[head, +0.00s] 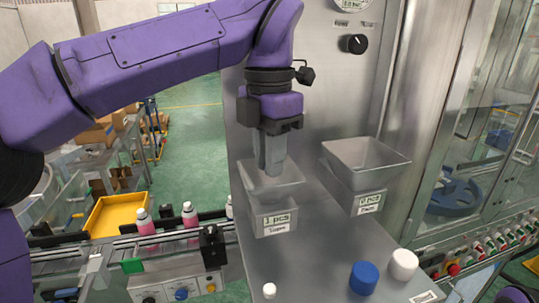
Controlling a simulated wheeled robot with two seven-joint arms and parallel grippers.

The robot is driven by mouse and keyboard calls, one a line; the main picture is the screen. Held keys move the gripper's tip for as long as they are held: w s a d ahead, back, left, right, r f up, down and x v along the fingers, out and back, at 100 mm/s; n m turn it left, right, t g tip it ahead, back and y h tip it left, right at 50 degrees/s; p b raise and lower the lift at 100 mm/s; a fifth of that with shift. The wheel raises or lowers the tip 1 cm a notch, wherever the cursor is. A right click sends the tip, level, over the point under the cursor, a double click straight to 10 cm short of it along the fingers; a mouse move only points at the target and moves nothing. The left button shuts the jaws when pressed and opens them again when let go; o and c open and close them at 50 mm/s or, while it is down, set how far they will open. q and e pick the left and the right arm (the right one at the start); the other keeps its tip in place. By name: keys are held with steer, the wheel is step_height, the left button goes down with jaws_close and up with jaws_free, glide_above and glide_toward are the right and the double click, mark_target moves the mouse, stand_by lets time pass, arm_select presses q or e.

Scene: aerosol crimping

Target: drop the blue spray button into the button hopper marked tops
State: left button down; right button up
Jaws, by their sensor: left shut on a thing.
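My left gripper (271,172) points straight down over the left hopper (268,197), its fingertips at the mouth. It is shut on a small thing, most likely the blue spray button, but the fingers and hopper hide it. The left hopper is an open-topped metal bin with a label reading "1 pcs"; the smaller word below is too blurred to read. A second metal hopper (365,173) is to its right, with a label that seems to read "0 pcs". My right gripper is out of view.
A blue cap (364,278), a white cap (404,264) and a small white piece (269,291) stand on the metal worktop (315,265). Pink bottles (190,216) line the conveyor at left. A glass-doored machine (480,130) is at right. A yellow tray (117,214) is beyond the conveyor.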

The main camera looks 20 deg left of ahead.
arm_select(q)
steer(key=shift+w+f, duration=0.1)
steer(key=c, duration=0.9)
jaws_free()
steer(key=shift+c, duration=0.2)
steer(key=s+d+r+p, duration=0.1)
steer(key=s+d+r, duration=0.3)
steer(key=s, duration=0.3)
steer(key=shift+s+d, duration=0.3)
steer(key=shift+d, duration=0.25)
